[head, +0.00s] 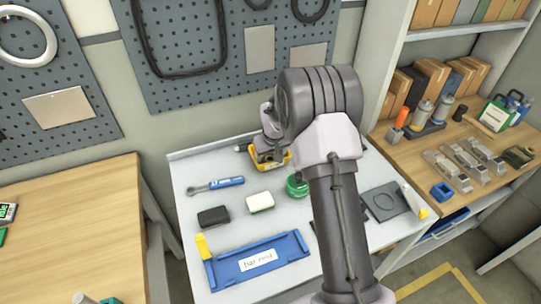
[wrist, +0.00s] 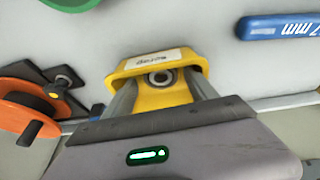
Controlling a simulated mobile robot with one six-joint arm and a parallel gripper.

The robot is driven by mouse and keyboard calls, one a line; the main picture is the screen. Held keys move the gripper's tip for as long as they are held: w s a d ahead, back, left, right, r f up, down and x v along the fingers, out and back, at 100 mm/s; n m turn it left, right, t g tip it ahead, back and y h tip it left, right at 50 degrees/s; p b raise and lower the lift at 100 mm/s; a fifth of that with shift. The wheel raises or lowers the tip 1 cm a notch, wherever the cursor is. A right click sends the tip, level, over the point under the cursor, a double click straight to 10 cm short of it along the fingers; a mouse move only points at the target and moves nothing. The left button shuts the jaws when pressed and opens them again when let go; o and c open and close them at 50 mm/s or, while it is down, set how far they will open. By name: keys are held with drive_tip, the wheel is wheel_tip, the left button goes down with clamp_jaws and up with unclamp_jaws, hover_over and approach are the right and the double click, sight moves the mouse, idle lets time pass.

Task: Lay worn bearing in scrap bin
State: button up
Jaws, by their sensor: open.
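The yellow scrap bin (head: 285,159) stands at the back of the grey worktop, partly hidden by my arm. In the wrist view the bin (wrist: 150,98) shows its white label, which reads upside down. A worn bearing (wrist: 161,78), a small metal ring with a dark centre, shows within the bin's outline, apart from both fingers. My gripper (wrist: 161,92) is open, its fingers on either side of the bearing, over the bin. In the head view my gripper is mostly hidden behind my wrist. I cannot tell how deep the bearing sits.
A blue-handled tool (head: 226,182), a black block (head: 213,216), a sponge-like block (head: 260,202) and a green round container (head: 297,186) lie nearby. A blue tray (head: 250,270) is at the front. An orange disc (wrist: 30,105) is beside the bin in the wrist view.

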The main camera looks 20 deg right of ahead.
drive_tip(key=shift+p+v, duration=0.75)
drive_tip(key=shift+v, duration=0.8)
drive_tip(key=o, duration=0.5)
drive_tip(key=shift+d, duration=0.1)
drive_tip(key=shift+o, duration=0.2)
drive_tip(key=shift+a+p+v, duration=0.1)
drive_tip(key=shift+p+v, duration=0.25)
drive_tip(key=shift+v, duration=0.45)
drive_tip(key=shift+a+p+v, duration=0.15)
drive_tip(key=shift+p+v, duration=0.15)
drive_tip(key=shift+v, duration=0.45)
drive_tip(key=shift+o, duration=0.8)
drive_tip(key=shift+d+f, duration=0.1)
